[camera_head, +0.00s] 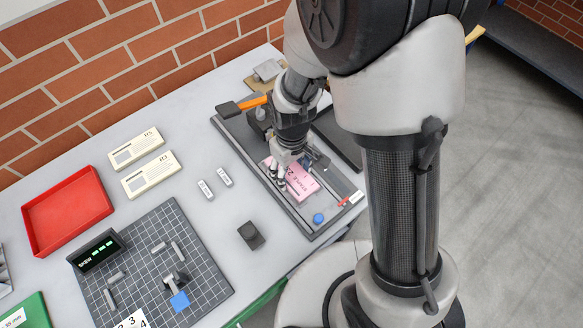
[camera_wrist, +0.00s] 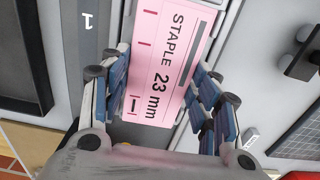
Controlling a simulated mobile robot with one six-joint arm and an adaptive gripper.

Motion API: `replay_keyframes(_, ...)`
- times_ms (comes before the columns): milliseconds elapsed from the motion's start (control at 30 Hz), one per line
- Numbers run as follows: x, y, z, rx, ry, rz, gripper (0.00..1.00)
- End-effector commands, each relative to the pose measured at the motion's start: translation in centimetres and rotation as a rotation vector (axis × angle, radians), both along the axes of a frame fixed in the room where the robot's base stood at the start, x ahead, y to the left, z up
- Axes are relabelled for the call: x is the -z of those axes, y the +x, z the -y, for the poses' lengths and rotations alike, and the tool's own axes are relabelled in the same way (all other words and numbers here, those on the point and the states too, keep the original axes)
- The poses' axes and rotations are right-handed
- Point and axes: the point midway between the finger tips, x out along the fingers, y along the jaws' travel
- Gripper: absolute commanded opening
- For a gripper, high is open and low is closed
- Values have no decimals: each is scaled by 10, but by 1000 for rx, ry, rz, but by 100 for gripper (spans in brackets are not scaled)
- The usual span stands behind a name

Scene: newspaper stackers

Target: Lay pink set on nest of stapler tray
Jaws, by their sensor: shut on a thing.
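The pink set (camera_head: 302,190) is a flat pink block. In the wrist view the pink set (camera_wrist: 172,50) reads "STAPLE 23 mm". My gripper (camera_head: 281,180) is shut on it, with blue-padded fingers along both long sides, as the wrist view of the gripper (camera_wrist: 162,82) shows. The set is over the grey stapler tray (camera_head: 236,153), within its outline towards the front half. I cannot tell whether it touches the tray floor. The nest under it is hidden by the set and my fingers.
A blue button (camera_head: 318,218) and a red-and-white tag (camera_head: 351,198) sit at the tray's front end. An orange-handled lever (camera_head: 252,103) is at its back. A small dark block (camera_head: 251,235), a gridded mat (camera_head: 205,255) and a red tray (camera_head: 67,211) lie left.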

Motion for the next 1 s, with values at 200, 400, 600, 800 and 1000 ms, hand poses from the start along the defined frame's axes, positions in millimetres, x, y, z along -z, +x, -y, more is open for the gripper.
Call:
replay_keyframes(200, 5, 0, 0, 0, 0, 0, 57)
replay_keyframes(400, 4, 0, 0, 0, 0, 0, 70)
replay_keyframes(600, 4, 0, 0, 0, 0, 0, 80)
replay_keyframes(800, 4, 0, 0, 0, 0, 0, 80)
replay_keyframes(1000, -6, 1, 0, 0, 1, 4, 80)
